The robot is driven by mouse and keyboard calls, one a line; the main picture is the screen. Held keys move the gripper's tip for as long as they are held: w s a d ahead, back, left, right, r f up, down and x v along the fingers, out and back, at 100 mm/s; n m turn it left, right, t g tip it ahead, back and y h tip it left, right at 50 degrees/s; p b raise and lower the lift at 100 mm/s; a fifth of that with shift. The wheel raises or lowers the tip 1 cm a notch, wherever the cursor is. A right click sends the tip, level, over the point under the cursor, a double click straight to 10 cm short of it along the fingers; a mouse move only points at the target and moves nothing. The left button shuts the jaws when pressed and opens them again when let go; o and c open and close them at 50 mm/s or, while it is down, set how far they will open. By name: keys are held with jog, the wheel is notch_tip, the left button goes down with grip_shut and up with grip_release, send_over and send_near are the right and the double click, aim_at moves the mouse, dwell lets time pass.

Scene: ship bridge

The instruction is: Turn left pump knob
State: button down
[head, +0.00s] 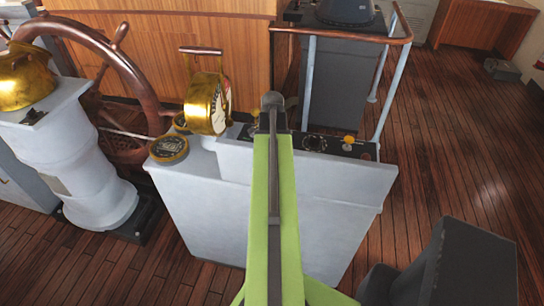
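A white console (270,205) stands ahead of me with a dark control panel (363,151) along its top. A round dark dial or knob (315,142) and a yellow knob (349,140) sit on the panel right of my arm. No labels are readable, so I cannot tell which is the left pump knob. My green arm reaches forward over the console, its dark end above the panel's left part. My gripper's fingers are not visible; contact cannot be seen.
A brass telegraph (205,104) and a round brass-rimmed gauge (169,148) stand on the console's left. A wooden ship's wheel (118,70) is farther left. A railing (386,95) rises behind the panel's right end. A dark object (460,265) stands at lower right. Right floor is open.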

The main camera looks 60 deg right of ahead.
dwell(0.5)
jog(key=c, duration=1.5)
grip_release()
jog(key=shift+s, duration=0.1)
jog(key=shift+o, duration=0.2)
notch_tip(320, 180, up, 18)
jog(key=p, duration=1.7)
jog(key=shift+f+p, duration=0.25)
jog(key=shift+p, duration=0.05)
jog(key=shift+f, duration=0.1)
